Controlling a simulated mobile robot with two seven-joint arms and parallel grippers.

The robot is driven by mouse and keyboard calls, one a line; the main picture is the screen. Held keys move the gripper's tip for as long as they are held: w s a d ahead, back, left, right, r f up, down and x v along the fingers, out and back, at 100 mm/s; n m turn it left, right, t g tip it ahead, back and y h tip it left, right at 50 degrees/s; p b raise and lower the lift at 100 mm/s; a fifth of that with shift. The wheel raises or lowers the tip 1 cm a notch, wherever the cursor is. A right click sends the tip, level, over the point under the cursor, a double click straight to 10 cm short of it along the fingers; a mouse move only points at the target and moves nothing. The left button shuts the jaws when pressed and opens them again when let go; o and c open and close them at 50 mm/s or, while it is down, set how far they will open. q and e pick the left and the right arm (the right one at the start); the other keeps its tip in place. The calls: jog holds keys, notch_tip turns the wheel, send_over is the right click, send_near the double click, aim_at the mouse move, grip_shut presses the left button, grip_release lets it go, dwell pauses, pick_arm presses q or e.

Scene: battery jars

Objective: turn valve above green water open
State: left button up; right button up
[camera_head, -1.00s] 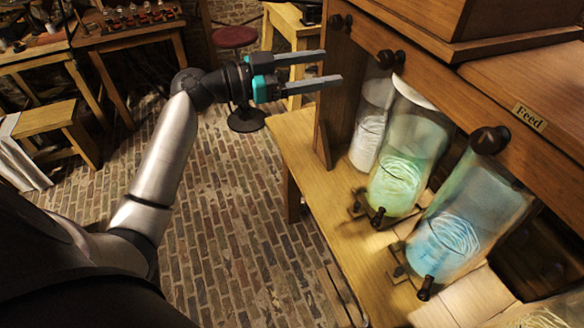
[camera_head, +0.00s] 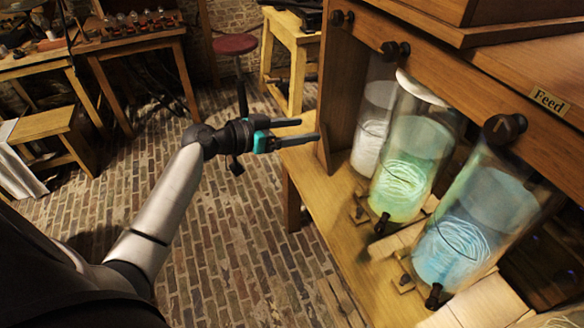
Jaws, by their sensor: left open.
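The green jar (camera_head: 410,140) is a tall glass cylinder with pale green water, standing in the wooden cabinet on the right. A black knob valve (camera_head: 396,50) sits on the wooden beam above it. My left gripper (camera_head: 309,130) has grey fingers and teal pads. It is open and empty, pointing right, left of the cabinet and lower than the valve in the picture. It is clear of the valve and the jar. My right gripper is not in view.
A blue jar (camera_head: 480,210) stands right of the green one, under another black knob (camera_head: 505,127). A clear jar (camera_head: 374,110) stands left, under a further knob (camera_head: 341,18). A wooden post (camera_head: 336,95) stands near my gripper.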

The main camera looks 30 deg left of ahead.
pick_arm(q)
notch_tip(320, 180, down, 11)
jog(key=a+n+g+y+b, duration=0.1)
jog(key=n+y+b, duration=0.1)
jog(key=shift+s+a, duration=0.15)
jog(key=shift+s, duration=0.2)
jog(key=s+f+n+g+y+b, duration=0.15)
jog(key=s+f, duration=0.35)
jog(key=f, duration=0.5)
jog(key=s+d+f+n+g+y, duration=0.1)
jog(key=s+f+g, duration=0.3)
jog(key=f, duration=0.5)
jog(key=s+f+n+g+y+b, duration=0.1)
jog(key=s+f+y, duration=0.1)
jog(key=s+f, duration=0.6)
jog(key=s+d+f+m+g+b, duration=0.1)
jog(key=s+d+f, duration=0.1)
jog(key=s+f, duration=0.4)
jog(key=s+d+f+m+g, duration=0.1)
jog(key=s+f, duration=0.5)
jog(key=s, duration=0.7)
jog(key=s+d+f+m+g+y+b, duration=0.1)
jog(key=s+d+f, duration=0.3)
jog(key=s, duration=0.5)
notch_tip(320, 180, down, 3)
jog(key=shift+s+d+r+g+b, duration=0.15)
jog(key=shift+d+g+b, duration=0.25)
jog(key=shift+g, duration=0.45)
